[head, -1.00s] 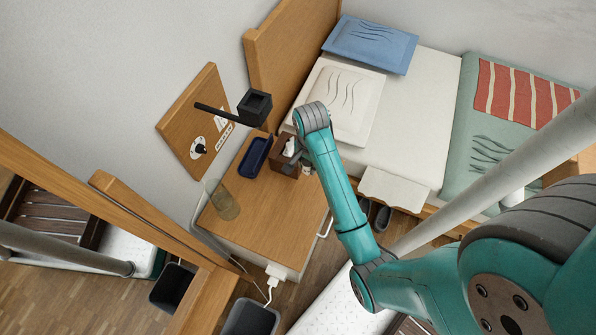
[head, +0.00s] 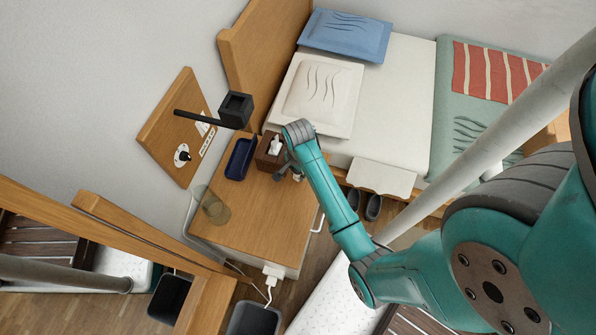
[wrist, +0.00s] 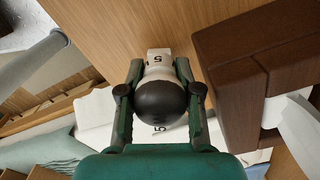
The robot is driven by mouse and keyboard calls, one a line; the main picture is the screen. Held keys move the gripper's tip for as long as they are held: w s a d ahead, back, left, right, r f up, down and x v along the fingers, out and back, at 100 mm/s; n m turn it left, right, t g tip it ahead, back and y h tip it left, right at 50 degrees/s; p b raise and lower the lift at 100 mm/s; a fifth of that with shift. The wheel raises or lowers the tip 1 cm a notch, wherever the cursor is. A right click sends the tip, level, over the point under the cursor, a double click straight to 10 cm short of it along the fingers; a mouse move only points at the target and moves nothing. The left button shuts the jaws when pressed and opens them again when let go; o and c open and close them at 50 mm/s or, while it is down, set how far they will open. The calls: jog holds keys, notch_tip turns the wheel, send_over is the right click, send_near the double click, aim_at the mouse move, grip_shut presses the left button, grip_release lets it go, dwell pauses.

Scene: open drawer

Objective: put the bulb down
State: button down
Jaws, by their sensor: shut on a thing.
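The bulb (wrist: 160,100) has a dark round globe and a pale base marked with a 5. In the wrist view my gripper (wrist: 160,88) is shut on it, with one finger on each side. In the head view my gripper (head: 289,170) is over the far right part of the wooden bedside cabinet (head: 255,215), beside the tissue box. The bulb is too small there to make out clearly. I cannot tell whether its base touches the wooden top.
The brown tissue box (head: 268,153) with white tissue stands close by; it also fills the right of the wrist view (wrist: 245,75). A blue tray (head: 240,158), a glass (head: 215,207) and a black lamp (head: 236,108) are to the left. The cabinet's front top is clear.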

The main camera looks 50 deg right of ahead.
jog(key=shift+f, duration=0.7)
jog(key=c, duration=1.1)
grip_release()
jog(key=shift+r, duration=0.15)
